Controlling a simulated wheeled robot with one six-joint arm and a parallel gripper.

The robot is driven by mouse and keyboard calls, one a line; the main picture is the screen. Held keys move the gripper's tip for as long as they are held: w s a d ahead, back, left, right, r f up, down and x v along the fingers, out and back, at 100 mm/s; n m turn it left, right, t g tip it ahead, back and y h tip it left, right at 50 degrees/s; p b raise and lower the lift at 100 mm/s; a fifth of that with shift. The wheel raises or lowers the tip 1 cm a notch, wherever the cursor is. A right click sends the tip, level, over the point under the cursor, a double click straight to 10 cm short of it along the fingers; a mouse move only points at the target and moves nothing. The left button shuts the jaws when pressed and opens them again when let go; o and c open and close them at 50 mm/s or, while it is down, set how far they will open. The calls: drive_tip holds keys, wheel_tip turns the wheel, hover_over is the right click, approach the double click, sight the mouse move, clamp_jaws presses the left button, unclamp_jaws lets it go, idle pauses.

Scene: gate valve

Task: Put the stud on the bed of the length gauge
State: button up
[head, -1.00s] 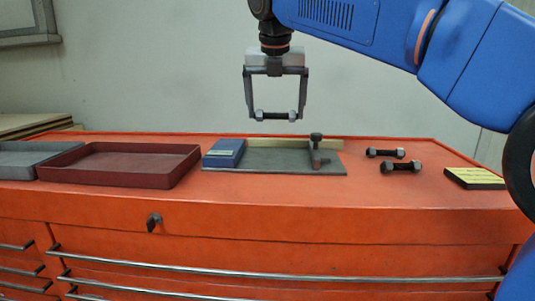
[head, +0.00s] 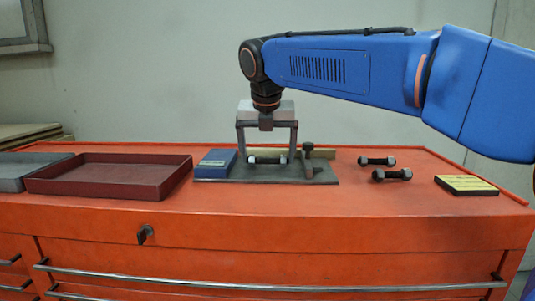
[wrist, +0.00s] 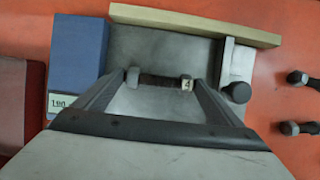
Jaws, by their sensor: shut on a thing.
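The stud (wrist: 158,80) is a dark threaded rod with a grey nut at each end; the right nut bears a "4" in the wrist view. My gripper (head: 267,157) is shut on the stud, a finger at each end, and holds it level. The length gauge has a grey bed (head: 232,174), a blue block (head: 215,164) at the left, a cream rail (head: 318,154) along the back and a stop with a dark knob (head: 308,150) at the right. The stud is low over the bed between block and stop; whether it touches the bed I cannot tell.
Two other studs (head: 377,161) (head: 392,175) lie to the right of the gauge. A black and yellow block (head: 466,185) lies at the far right. A dark red tray (head: 178,183) and a grey tray (head: 12,172) stand at the left. The orange front strip is clear.

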drive_tip(key=o, duration=1.1)
drive_tip(key=shift+f, duration=0.15)
drive_tip(key=shift+v, duration=6.15)
drive_tip(key=shift+w, duration=0.1)
